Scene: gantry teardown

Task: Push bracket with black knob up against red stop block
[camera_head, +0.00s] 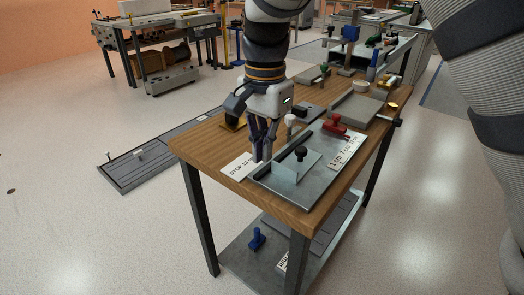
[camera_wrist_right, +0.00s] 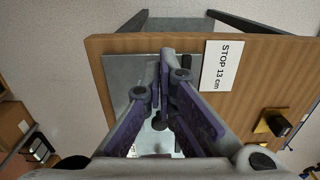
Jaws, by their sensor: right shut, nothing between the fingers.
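The bracket (camera_head: 290,172) is a grey metal piece with a black knob (camera_head: 301,152), standing on a steel plate (camera_head: 318,187) at the near end of the wooden table. The knob also shows between my finger links in the wrist view (camera_wrist_right: 160,123). A red block (camera_head: 334,127) sits farther back on the plate. My right gripper (camera_head: 262,156) is shut and empty, pointing down by the plate's left edge, left of the bracket. In the wrist view its fingertips (camera_wrist_right: 165,57) are together over the plate. I cannot tell whether they touch the bracket. My left gripper is not in view.
A white STOP card (camera_head: 238,166) lies left of the plate; it also shows in the wrist view (camera_wrist_right: 221,65). A dark bar (camera_head: 289,160) and a white-topped post (camera_head: 291,121) stand close to the gripper. A grey block (camera_head: 356,107) is farther back.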

